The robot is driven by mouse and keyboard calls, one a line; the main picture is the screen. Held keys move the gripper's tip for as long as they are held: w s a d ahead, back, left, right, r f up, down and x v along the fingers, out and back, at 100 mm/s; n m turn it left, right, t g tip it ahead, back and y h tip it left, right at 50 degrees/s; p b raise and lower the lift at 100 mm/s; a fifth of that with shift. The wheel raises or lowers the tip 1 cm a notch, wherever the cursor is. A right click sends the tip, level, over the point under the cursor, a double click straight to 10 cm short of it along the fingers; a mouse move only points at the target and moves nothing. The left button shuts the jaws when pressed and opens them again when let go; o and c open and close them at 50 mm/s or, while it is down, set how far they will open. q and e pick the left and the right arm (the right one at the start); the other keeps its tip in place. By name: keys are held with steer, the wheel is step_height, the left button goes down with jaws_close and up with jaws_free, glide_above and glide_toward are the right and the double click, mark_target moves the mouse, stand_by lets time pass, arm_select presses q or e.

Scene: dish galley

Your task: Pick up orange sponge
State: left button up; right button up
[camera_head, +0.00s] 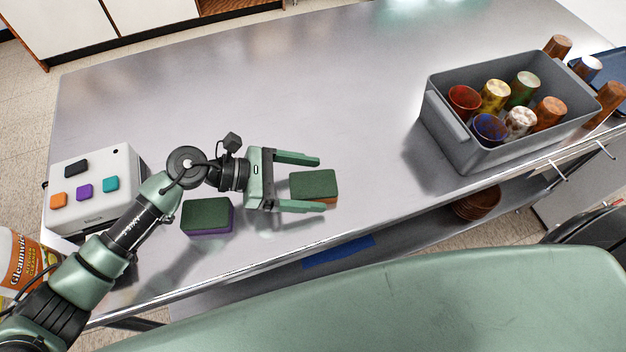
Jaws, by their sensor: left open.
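The orange sponge (314,186) lies on the steel counter with its dark green scouring side up; a strip of orange shows along its front and right edge. My left gripper (321,183) is open, with one finger on the far side of the sponge and one on the near side. The sponge sits between the fingers, and I cannot tell whether either finger touches it. My right gripper is not in view.
A purple sponge (207,217) with a dark green top lies left of the gripper. A white box (100,165) with coloured blocks stands at the left, near a Gleamwell tub (22,262). A grey bin (466,146) of cups stands at the right. The counter's (300,80) middle is clear.

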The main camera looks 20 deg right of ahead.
arm_select(q)
steer(key=shift+x, duration=0.9)
steer(key=c, duration=1.4)
steer(key=shift+r, duration=0.1)
